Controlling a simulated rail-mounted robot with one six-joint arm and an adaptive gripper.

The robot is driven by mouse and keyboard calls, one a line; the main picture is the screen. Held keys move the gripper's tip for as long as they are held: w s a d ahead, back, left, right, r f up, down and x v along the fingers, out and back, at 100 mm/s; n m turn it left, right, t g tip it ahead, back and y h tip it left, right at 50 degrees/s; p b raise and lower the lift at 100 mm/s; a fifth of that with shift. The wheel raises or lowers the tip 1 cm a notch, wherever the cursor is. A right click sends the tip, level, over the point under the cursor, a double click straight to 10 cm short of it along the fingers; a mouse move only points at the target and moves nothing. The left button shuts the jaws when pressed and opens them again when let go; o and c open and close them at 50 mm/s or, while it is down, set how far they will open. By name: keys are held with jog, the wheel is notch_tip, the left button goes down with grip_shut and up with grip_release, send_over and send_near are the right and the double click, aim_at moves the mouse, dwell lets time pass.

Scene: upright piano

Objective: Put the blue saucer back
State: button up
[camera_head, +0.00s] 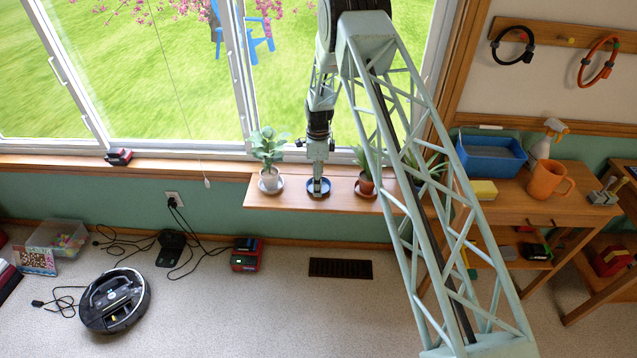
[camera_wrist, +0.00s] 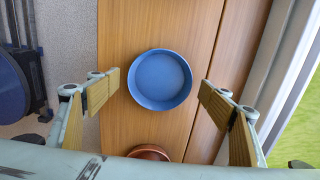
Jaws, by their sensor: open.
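The blue saucer (camera_wrist: 160,80) is a round, shallow, empty dish lying flat on the wooden sill shelf (camera_head: 341,202). In the head view the saucer (camera_head: 327,190) lies between two potted plants, partly hidden by my gripper (camera_head: 318,180), which points down just over it. In the wrist view my gripper (camera_wrist: 158,93) is open, with one pad left of the saucer and one right. Neither pad visibly touches it. The exact height above the saucer is hard to tell.
A plant in a white pot (camera_head: 270,180) stands left of the saucer, and a plant in a terracotta pot (camera_head: 366,184) stands close on its right. A brown round rim (camera_wrist: 150,152) shows below the saucer in the wrist view. The window is behind the shelf.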

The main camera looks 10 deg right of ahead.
notch_tip(320, 180, up, 11)
jog(key=p, duration=0.1)
jog(key=shift+r+p, duration=0.2)
jog(key=shift+p, duration=0.1)
jog(key=shift+r, duration=0.1)
dwell(0.9)
